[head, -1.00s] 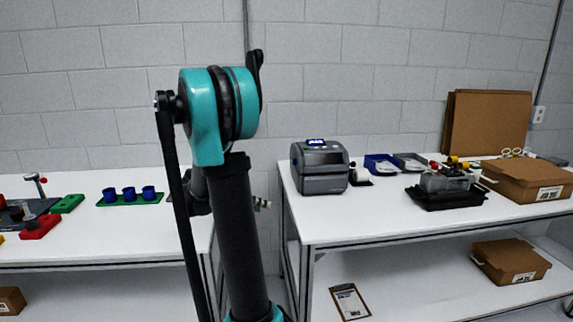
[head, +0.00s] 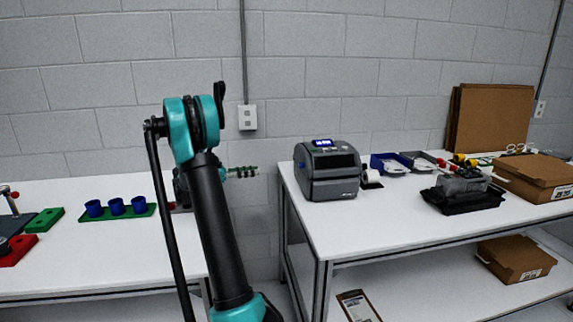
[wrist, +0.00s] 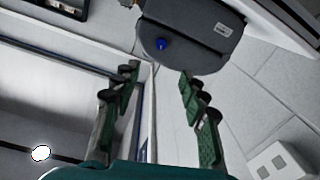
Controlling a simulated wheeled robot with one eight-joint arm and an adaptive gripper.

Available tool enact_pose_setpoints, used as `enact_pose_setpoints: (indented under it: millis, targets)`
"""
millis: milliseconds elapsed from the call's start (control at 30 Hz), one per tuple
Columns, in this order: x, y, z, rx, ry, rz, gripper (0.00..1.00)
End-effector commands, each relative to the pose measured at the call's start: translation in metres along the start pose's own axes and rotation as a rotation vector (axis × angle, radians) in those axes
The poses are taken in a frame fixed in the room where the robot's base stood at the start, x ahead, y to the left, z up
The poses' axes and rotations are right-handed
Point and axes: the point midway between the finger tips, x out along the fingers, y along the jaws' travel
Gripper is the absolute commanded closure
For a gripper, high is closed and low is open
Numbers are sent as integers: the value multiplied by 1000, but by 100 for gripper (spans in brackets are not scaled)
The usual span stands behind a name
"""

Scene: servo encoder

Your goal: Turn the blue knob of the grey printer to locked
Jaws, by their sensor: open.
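The grey printer (head: 330,188) stands at the left end of the right-hand table in the head view. In the wrist view the printer (wrist: 195,52) fills the top, and its round blue knob (wrist: 161,43) shows on the side facing my gripper. My gripper (wrist: 158,72) is open and empty, with green-padded fingers spread to either side below the knob in the picture, apart from it. In the head view my gripper (head: 243,172) is left of the printer, partly behind my arm. The knob's lock marking cannot be read.
The right-hand table (head: 370,228) also bears a label roll (head: 371,176), blue bins (head: 388,162), a black tray (head: 462,200) and a cardboard box (head: 535,177). A left table (head: 120,245) holds blue cups on a green strip. A gap separates the tables.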

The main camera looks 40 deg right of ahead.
Motion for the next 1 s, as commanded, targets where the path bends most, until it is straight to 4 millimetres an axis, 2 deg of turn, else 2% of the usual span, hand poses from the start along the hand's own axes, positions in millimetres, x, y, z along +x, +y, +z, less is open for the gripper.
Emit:
enact_pose_setpoints:
  millis: [133,267,800,1000]
  targets:
    - [8,0,0,6,4,6,57]
    - [26,1,0,5,3,6,57]
    - [132,1,0,4,2,6,57]
    - [160,1,-1,4,2,5,57]
